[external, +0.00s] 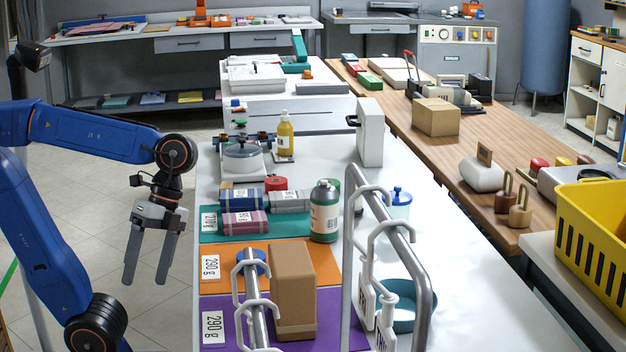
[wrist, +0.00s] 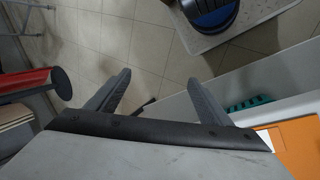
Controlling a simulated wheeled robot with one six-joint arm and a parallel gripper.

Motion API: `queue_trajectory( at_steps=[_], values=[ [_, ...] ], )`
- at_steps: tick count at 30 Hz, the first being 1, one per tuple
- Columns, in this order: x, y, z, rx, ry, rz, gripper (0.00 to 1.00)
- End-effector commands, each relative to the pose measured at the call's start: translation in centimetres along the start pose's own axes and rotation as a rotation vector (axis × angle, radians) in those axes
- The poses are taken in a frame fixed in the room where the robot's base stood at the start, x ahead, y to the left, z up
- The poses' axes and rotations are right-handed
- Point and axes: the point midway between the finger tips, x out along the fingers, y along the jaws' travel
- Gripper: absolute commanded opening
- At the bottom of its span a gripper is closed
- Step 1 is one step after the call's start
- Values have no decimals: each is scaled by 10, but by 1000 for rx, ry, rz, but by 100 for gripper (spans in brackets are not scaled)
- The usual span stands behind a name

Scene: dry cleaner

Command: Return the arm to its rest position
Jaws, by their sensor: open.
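My blue arm (external: 95,132) reaches in from the left of the external view, bent, with its wrist hanging down. My gripper (external: 147,262) points downward over the tiled floor, left of the white table (external: 365,238) and apart from it. Its two grey fingers are spread with nothing between them. In the wrist view my gripper (wrist: 157,92) also shows open and empty above the floor tiles, with the table edge at the right.
The table's near left side holds teal, orange (external: 217,282) and purple (external: 222,338) mats, folded cloth bundles (external: 243,224), a green bottle (external: 324,212) and a cardboard box (external: 293,290). A metal rail (external: 408,262) stands at the front. The floor left of the table is open around the gripper.

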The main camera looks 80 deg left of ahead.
Motion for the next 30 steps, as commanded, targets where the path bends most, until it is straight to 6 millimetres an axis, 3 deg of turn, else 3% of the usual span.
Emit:
queue_trajectory(
  at_steps=[4, 11, 18, 21, 30],
  values=[
    [25, -12, 26, -146, 9, -41, 73],
    [43, -55, 39, -349, 153, -209, 73],
    [30, -115, 41, -535, 444, -452, 73],
    [21, -130, 42, -578, 538, -518, 73],
    [12, -141, 42, -606, 613, -566, 73]
  ],
)
